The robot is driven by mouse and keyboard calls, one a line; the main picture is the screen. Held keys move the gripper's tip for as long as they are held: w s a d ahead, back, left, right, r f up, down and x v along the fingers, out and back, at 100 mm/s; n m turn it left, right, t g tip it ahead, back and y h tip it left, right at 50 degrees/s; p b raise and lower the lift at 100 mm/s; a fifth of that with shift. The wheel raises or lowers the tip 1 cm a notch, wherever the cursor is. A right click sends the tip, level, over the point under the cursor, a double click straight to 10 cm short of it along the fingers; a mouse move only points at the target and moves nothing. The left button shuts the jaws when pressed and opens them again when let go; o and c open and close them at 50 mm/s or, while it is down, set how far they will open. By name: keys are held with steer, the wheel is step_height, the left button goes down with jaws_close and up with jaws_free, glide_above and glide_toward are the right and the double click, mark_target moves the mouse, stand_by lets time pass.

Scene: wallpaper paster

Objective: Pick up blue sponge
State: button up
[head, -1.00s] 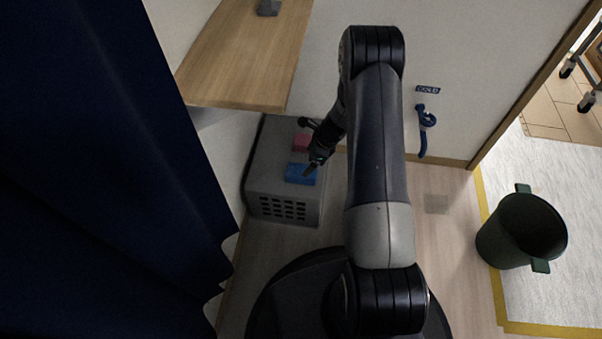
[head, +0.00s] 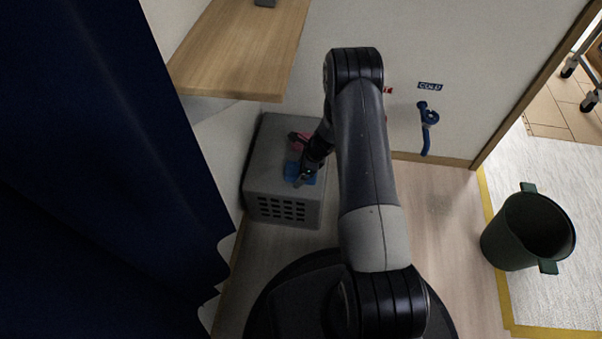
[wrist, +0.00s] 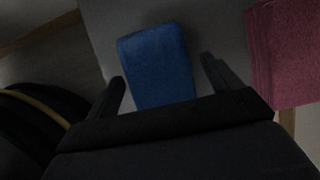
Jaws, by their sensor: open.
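The blue sponge (head: 291,170) lies on top of a grey crate-like box (head: 262,158), partly hidden by my gripper in the head view. In the wrist view the blue sponge (wrist: 158,66) lies between and beyond the two open fingers. My gripper (head: 300,182) is just over the sponge, pointing down at it. In the wrist view my gripper (wrist: 162,88) is open, with one finger to each side of the sponge. Nothing is clamped. I cannot tell how far down the fingertips reach.
A pink-red cloth or sponge (wrist: 290,55) lies to the right in the wrist view, also on the box. A dark blue curtain (head: 100,180) hangs at left. A green bucket (head: 505,240) stands on the floor at right.

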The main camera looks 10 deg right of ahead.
steer(key=shift+f+b, duration=0.25)
steer(key=shift+b, duration=0.05)
steer(key=shift+c, duration=0.4)
steer(key=c, duration=1.1)
steer(key=shift+o, duration=0.2)
step_height(320, 180, up, 10)
steer(key=p, duration=0.4)
steer(key=shift+r+p, duration=0.25)
steer(key=shift+p, duration=0.05)
